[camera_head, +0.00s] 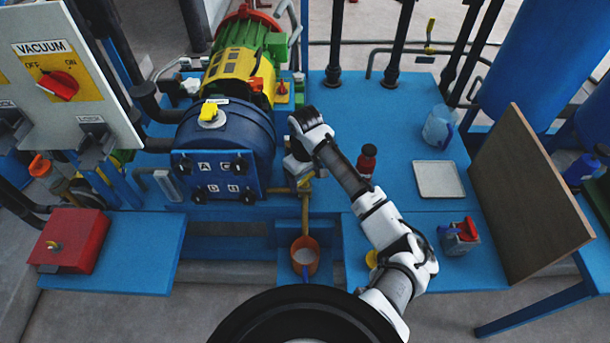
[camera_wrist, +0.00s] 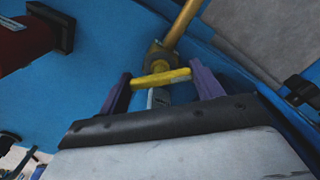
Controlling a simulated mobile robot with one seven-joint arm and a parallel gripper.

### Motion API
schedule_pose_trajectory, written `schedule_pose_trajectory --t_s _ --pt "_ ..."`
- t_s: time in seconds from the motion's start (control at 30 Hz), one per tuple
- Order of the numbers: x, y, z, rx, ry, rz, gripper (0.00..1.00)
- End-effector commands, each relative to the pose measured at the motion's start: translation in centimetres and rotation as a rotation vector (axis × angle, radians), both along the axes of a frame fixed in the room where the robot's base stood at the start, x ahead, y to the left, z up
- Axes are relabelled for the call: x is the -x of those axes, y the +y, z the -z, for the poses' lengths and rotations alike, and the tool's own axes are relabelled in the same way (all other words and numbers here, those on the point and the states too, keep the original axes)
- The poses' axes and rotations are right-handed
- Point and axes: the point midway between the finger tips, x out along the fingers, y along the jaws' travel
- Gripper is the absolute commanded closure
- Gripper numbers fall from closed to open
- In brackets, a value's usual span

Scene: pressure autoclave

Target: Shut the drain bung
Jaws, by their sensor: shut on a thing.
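The drain bung's yellow crossbar handle (camera_wrist: 163,77) shows in the wrist view, crosswise on a brass fitting at the end of a pipe (camera_wrist: 181,27). My gripper (camera_wrist: 161,84) is shut on this handle, with one purple finger at each end of it. In the head view my gripper (camera_head: 301,172) is at the front right of the blue vessel (camera_head: 225,140), just above the brass drain pipe (camera_head: 305,215). Its fingers are mostly hidden there by my wrist. Whether the bung is open or shut cannot be told.
An orange bucket (camera_head: 305,256) is below the drain pipe. A red bottle (camera_head: 367,158), a clear jug (camera_head: 438,128), a pale tray (camera_head: 439,179) and a red-handled container (camera_head: 459,238) stand to the right. A brown board (camera_head: 530,195) leans at the right. A red box (camera_head: 68,240) is at the left.

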Motion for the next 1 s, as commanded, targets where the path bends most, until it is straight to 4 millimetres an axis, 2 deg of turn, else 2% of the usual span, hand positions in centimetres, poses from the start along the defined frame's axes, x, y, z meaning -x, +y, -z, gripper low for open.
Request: schedule_pose_trajectory --t_s 0.6,1.0 --pt "0.13 0.16 -0.37 -0.001 0.006 0.496 0.57" --pt "0.07 0.02 -0.18 0.001 0.002 0.709 0.57"
